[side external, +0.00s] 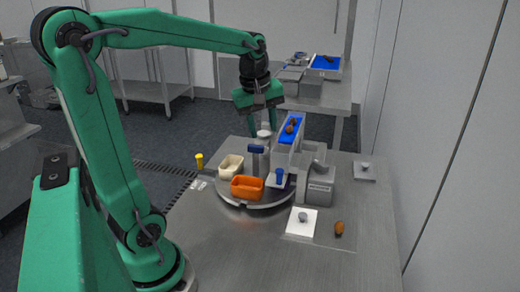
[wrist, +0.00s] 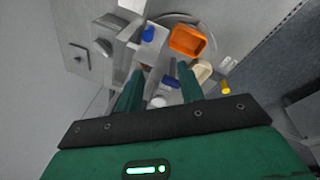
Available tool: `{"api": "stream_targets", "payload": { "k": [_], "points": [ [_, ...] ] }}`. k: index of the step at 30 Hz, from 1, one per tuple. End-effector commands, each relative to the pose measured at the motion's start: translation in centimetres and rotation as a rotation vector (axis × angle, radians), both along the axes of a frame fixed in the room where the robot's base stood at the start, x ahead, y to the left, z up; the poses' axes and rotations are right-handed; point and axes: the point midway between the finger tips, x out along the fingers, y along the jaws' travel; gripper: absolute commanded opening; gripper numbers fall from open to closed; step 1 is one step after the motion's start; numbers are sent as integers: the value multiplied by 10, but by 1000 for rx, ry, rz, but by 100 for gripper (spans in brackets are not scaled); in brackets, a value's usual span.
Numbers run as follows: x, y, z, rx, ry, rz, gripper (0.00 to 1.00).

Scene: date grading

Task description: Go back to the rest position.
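My gripper (side external: 262,116) is up in the air above the far side of the steel table (side external: 240,262), fingers pointing down. In the wrist view my gripper (wrist: 160,66) shows two spread green fingers with nothing held between them. Below stands a round turntable (side external: 262,205) bearing an orange tray (side external: 247,188) and a cream tray (side external: 231,167). The orange tray also shows in the wrist view (wrist: 187,40). Beside them a sloped blue chute (side external: 290,127) carries brown dates (side external: 291,126). The fingers are apart from all of these.
A grey machine housing (side external: 318,182) stands right of the chute. A white plate with a knob (side external: 302,222) and a loose brown date (side external: 339,228) lie on the front table. A yellow peg (side external: 199,161) stands at left. A second bench (side external: 315,90) is behind. The front table is mostly clear.

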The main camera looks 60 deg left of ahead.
Motion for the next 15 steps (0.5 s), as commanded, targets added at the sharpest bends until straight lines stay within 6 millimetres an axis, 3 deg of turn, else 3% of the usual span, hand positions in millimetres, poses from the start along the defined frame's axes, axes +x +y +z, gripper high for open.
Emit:
{"api": "stream_targets", "payload": {
  "k": [6,15],
  "points": [
    [-29,-41,6,89,-59,-369,38],
    [-71,-84,0,237,-136,-862,38]
  ]
}}
